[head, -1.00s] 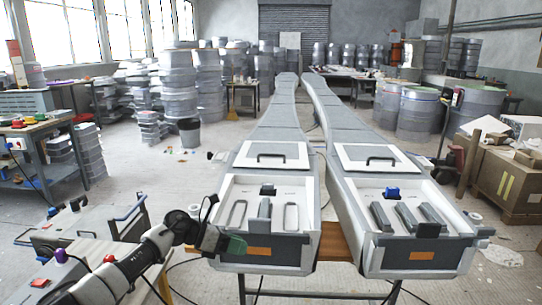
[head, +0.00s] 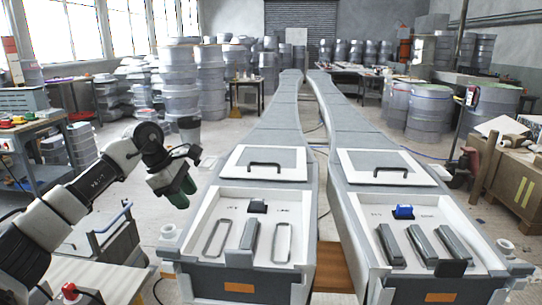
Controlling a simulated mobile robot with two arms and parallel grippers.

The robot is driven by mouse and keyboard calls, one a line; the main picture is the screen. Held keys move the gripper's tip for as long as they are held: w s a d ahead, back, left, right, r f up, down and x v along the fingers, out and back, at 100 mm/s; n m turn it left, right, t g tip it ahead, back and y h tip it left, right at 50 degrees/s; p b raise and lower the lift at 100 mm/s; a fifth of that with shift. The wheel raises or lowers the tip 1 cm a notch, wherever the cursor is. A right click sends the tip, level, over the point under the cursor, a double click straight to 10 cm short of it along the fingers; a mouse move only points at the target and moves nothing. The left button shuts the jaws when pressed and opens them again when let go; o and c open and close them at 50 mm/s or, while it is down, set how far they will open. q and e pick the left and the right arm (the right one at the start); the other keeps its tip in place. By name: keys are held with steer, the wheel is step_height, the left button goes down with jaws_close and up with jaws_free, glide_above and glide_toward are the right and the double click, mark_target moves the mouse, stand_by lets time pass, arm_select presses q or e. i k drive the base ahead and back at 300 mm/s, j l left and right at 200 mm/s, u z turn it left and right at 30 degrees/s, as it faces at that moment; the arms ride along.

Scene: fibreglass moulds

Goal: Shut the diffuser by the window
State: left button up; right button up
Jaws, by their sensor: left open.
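Two long grey moulded bodies run side by side into the room; I take the left one (head: 228,257), nearer the windows, as the diffuser by the window. Its near end is an open white-walled bay holding two grey wire loops (head: 283,242), one grey bar (head: 250,235) and a black block (head: 257,206). A pale lid panel (head: 240,170) with a black handle (head: 264,165) lies just behind the bay, leaving it uncovered. My left gripper (head: 179,193), with dark green fingers, is open and empty, raised left of the bay and apart from it. My right gripper is out of view.
The right body (head: 361,257) has a similar open bay with three grey bars (head: 421,246), a blue-topped block (head: 403,211) and a lid panel (head: 355,168) behind. A grey cart (head: 110,232) stands at left below my arm. Wooden crates (head: 512,180) stand at right.

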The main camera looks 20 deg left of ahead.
mark_target(267, 156)
steer(key=i, duration=1.4)
